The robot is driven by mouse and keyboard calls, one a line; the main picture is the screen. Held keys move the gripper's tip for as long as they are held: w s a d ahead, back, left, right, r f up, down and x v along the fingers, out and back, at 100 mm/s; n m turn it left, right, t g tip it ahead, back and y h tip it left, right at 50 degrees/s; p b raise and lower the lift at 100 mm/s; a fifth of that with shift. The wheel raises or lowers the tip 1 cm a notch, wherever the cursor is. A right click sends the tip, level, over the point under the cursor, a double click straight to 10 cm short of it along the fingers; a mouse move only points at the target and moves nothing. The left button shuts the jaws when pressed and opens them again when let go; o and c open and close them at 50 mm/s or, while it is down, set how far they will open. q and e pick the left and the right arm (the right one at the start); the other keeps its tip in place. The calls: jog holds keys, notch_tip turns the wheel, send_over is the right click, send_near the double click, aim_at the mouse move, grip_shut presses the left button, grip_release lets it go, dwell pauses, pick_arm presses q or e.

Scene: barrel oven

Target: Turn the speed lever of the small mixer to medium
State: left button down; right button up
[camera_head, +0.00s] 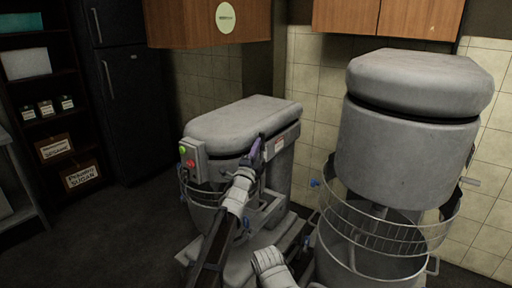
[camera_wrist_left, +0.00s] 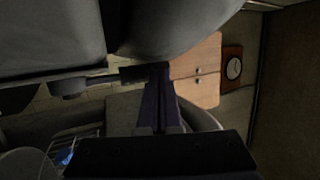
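The small mixer (camera_head: 240,122) stands left of the larger one. It has a grey rounded head and a control box with a red and a green button (camera_head: 188,157) on its left front. My left gripper (camera_head: 257,146) is at the right side of the mixer head, its purple fingers pointing up. In the left wrist view the fingers (camera_wrist_left: 160,98) look closed together, with their tips against or just beside a dark bar (camera_wrist_left: 128,74) under the mixer head. I cannot tell whether this bar is the speed lever or whether it is gripped. My right gripper is out of view.
The large mixer (camera_head: 406,140) with its wire guard stands close on the right. Wooden cabinets (camera_head: 208,22) hang above. A dark fridge (camera_head: 122,95) and a shelf with labelled boxes (camera_head: 84,175) are at the left. The floor (camera_head: 110,240) at the left is clear.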

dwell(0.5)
pick_arm(q)
jog(key=s+a, duration=0.5)
jog(key=s, duration=0.8)
jog(key=s+a+f+n+g+y, duration=0.1)
jog(key=s+f+n+g+y, duration=0.25)
jog(key=f, duration=0.55)
jog(key=a+f+n+g+y, duration=0.1)
jog(key=f+n+g+y, duration=0.25)
jog(key=f+n, duration=0.35)
jog(key=s+f+n+g+y, duration=0.1)
jog(key=s+f+n+g, duration=0.3)
jog(key=s+f+g, duration=0.7)
jog(key=s+a+f+n+g+y, duration=0.1)
jog(key=s+f+n+g, duration=0.15)
jog(key=s, duration=1.25)
notch_tip(320, 180, up, 11)
jog(key=p, duration=1.2)
jog(key=shift+s+a+r+g, duration=0.15)
jog(key=shift+s+r+g, duration=0.05)
jog(key=shift+s+g, duration=0.25)
jog(key=shift+f, duration=0.1)
